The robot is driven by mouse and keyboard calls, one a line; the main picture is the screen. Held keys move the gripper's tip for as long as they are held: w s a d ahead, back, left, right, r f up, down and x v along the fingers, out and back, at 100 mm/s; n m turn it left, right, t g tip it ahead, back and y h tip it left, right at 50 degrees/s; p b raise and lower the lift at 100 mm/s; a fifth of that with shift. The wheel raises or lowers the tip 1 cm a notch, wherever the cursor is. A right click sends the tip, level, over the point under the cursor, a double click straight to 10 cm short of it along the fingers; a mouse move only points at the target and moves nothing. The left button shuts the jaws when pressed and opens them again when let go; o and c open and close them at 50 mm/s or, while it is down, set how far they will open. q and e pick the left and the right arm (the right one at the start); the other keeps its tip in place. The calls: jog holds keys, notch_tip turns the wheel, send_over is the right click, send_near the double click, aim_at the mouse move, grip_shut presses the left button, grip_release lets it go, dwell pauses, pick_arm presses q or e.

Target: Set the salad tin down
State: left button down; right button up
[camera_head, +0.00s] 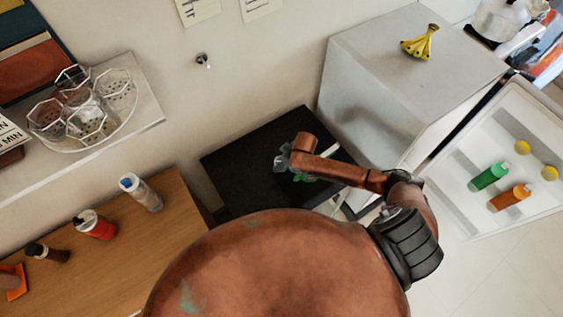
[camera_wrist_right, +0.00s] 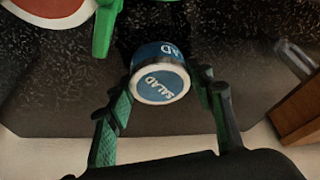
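The salad tin (camera_wrist_right: 160,75) shows in the right wrist view, blue with a white rim and a round face reading "SALAD". My right gripper (camera_wrist_right: 167,92) has one finger on each side of it, and both appear to touch it. A dark speckled surface lies behind the tin; I cannot tell whether the tin touches it. In the head view my right gripper (camera_head: 284,160) is over a black counter top (camera_head: 240,165), and the tin cannot be made out there.
A pale cabinet (camera_head: 375,75) with bananas (camera_head: 420,43) on top stands right of the black top. Its open door holds a green bottle (camera_head: 489,176) and an orange bottle (camera_head: 509,198). A wooden counter (camera_head: 150,235) with several bottles is at left. Glasses stand on a shelf (camera_head: 140,110).

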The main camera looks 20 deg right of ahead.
jog(key=o, duration=0.5)
jog(key=shift+c, duration=0.2)
